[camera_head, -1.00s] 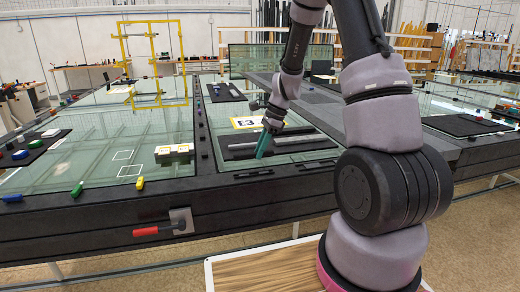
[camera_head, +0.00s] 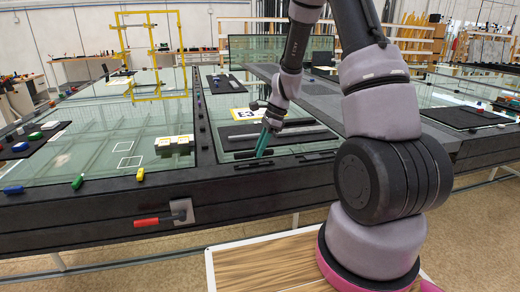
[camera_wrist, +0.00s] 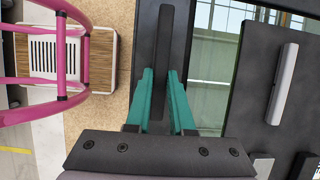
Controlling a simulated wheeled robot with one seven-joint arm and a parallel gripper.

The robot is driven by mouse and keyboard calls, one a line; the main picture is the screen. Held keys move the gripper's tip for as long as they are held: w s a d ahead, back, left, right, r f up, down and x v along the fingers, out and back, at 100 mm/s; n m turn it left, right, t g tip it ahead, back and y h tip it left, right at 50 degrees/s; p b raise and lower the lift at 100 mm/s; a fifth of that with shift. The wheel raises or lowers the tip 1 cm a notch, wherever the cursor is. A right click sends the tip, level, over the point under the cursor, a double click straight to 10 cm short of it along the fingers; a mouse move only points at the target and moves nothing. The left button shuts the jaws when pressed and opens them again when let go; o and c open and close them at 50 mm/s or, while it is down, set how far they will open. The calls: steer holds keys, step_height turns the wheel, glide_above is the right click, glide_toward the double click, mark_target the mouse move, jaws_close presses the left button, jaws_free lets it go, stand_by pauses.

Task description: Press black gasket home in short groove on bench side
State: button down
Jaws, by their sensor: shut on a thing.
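My gripper (camera_wrist: 161,90) has teal fingers, and it also shows in the head view (camera_head: 264,146) over the near edge of the bench (camera_head: 100,215). The fingers are closed on a long dark strip, the black gasket (camera_wrist: 162,45), which runs lengthwise along the black bench side in the wrist view. In the head view the fingertips are just above the dark rail, where the gasket is hard to tell from the rail. Dark slots lie in the rail, one near the gripper (camera_head: 253,166) and one to its right (camera_head: 318,157). I cannot tell whether the gasket touches a groove.
A pale bar (camera_wrist: 283,84) lies on a black mat beyond the rail. A red-handled tool (camera_head: 147,222) hangs on the bench front. Small coloured blocks and a white-and-yellow block (camera_head: 174,143) lie on the glass to the left. A yellow frame (camera_head: 118,55) stands further back.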

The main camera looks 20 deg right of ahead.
steer(key=shift+f, duration=0.1)
steer(key=shift+f, duration=1.2)
steer(key=shift+s+f, duration=0.1)
steer(key=shift+f, duration=0.15)
stand_by(0.8)
steer(key=c, duration=0.8)
jaws_free()
steer(key=shift+o, duration=0.5)
steer(key=shift+s+f, duration=0.1)
steer(key=v, duration=1.1)
steer(key=shift+w, duration=0.25)
